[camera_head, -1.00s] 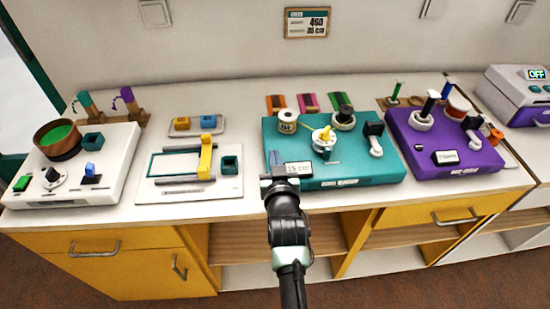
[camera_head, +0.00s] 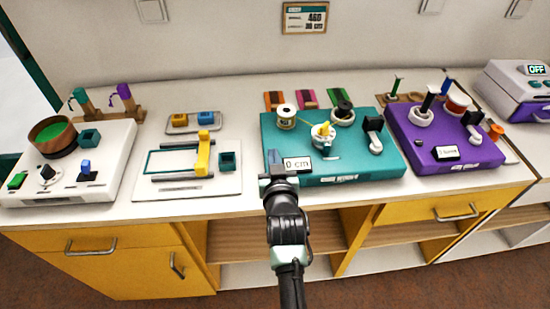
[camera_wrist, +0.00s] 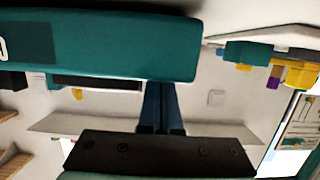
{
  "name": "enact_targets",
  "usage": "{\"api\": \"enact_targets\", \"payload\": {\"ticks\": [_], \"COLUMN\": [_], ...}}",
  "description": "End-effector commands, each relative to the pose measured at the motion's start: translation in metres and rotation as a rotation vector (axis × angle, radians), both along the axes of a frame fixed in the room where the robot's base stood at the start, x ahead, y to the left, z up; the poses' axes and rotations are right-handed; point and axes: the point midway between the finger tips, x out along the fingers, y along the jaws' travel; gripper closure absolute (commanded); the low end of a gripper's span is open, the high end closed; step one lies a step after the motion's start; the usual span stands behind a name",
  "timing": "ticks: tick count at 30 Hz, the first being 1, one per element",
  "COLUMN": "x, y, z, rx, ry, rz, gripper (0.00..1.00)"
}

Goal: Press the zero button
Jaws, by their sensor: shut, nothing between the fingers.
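The teal bead board (camera_head: 340,180) stands on the counter, with a small white display (camera_head: 297,164) at its front left reading "0 cm". My gripper (camera_head: 274,158) is at the board's front left corner, just left of the display, its dark blue fingers together and empty. The zero button cannot be made out; the fingers may cover it. In the wrist view the shut fingers (camera_wrist: 161,98) reach to the edge of the teal board (camera_wrist: 120,50). Whether they touch it I cannot tell.
Left of the teal board lies a white board with a yellow slider (camera_head: 203,153), then a white board with a bowl (camera_head: 52,137). A purple board (camera_head: 450,160) stands to the right. Spools and pegs rise from the teal board. The counter's front strip is clear.

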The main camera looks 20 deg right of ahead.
Motion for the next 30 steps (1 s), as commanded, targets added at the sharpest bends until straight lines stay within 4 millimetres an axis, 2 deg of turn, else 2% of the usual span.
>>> {"api": "enact_targets", "payload": {"ticks": [2, 8, 9, 10, 21, 30], "x": [0.0, 0.008, 0.0, -0.006, -0.063, -0.084], "y": [0.001, -0.001, 0.001, 0.003, 0.019, 0.025], "z": [0.003, 0.047, 0.039, 0.04, 0.056, 0.063], "rx": [0.005, 0.001, 0.003, 0.002, 0.001, -0.002], "ry": [0.015, 0.001, 0.004, 0.003, -0.001, -0.004], "rz": [0.001, 0.002, 0.001, 0.001, 0.001, 0.001], "gripper": [1.0, 1.0, 1.0, 1.0, 1.0, 1.0]}}
